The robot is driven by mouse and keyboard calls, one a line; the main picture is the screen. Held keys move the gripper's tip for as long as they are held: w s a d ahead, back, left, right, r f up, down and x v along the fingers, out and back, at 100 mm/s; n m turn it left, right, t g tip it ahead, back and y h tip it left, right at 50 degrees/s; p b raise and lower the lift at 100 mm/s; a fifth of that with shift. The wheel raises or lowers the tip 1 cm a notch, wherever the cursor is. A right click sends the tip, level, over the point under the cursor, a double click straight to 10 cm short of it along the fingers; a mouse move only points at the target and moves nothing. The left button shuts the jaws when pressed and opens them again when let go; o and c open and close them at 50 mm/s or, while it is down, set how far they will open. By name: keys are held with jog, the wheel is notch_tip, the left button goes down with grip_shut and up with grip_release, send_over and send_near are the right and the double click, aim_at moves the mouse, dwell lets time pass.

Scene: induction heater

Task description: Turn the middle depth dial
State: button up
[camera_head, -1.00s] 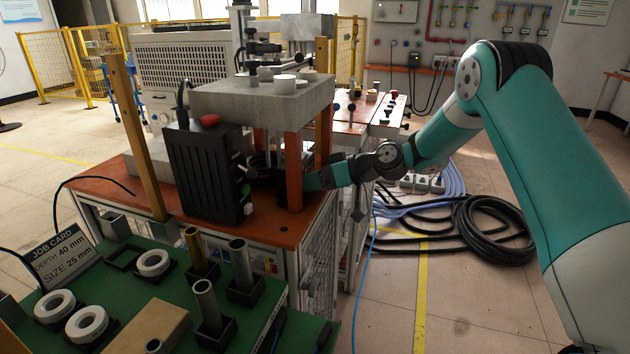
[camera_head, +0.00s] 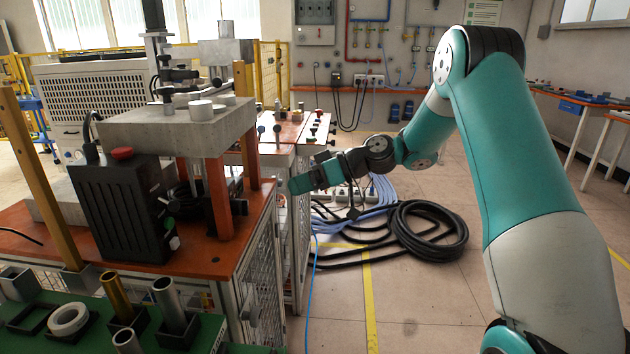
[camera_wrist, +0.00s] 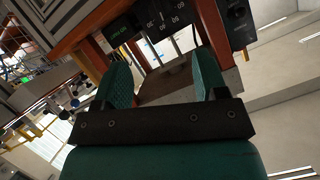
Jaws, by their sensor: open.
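My gripper (camera_head: 292,185) is beside the machine in the head view, to the right of its orange posts and apart from them. In the wrist view my gripper (camera_wrist: 161,62) has its two teal fingers wide apart with nothing between them. The dials are too small to tell apart, so I cannot say which is the middle depth dial. In the head view the panel's face is not visible.
A black box with a red button (camera_head: 122,153) stands on the orange bench (camera_head: 215,262) at left. An orange post (camera_head: 217,198) stands close to my gripper's left. A coiled black hose (camera_head: 428,232) lies on the floor.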

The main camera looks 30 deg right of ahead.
jog(key=shift+v, duration=1.65)
